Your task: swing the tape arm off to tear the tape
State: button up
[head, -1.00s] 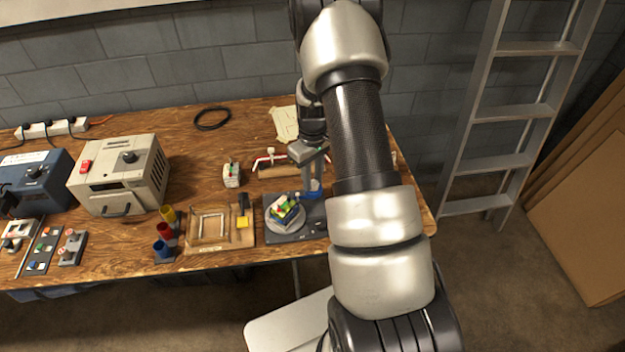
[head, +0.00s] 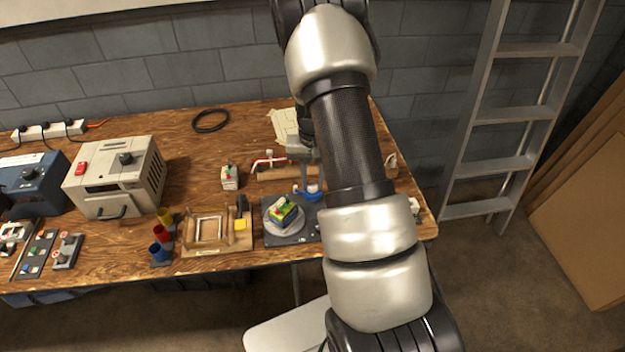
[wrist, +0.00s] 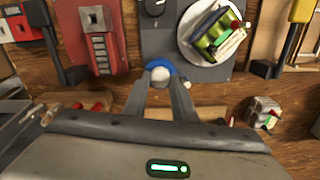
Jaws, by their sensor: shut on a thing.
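A round white turntable (head: 283,222) on a dark grey base plate (head: 300,238) carries a green and yellow block (head: 285,212). The block also shows in the wrist view (wrist: 214,36). Behind the turntable is a blue curved piece (head: 311,192), which I take as part of the tape arm. In the wrist view my gripper (wrist: 160,84) is shut at a round white knob with a blue rim (wrist: 159,70), beside the base plate. My fingers hide part of it. In the head view my own arm covers the right side of this fixture. The tape itself I cannot make out clearly.
A small white block with coloured parts (head: 230,177) stands left of the fixture. A wooden frame (head: 211,229) and coloured cups (head: 161,236) are further left. A red-handled tool (head: 268,161) lies behind. Open wood lies around the black cable ring (head: 210,120).

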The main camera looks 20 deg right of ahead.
dwell(0.4)
jog(key=o, duration=1)
jog(key=shift+o, duration=0.2)
notch_tip(320, 180, up, 18)
jog(key=p, duration=0.1)
jog(key=shift+f, duration=0.25)
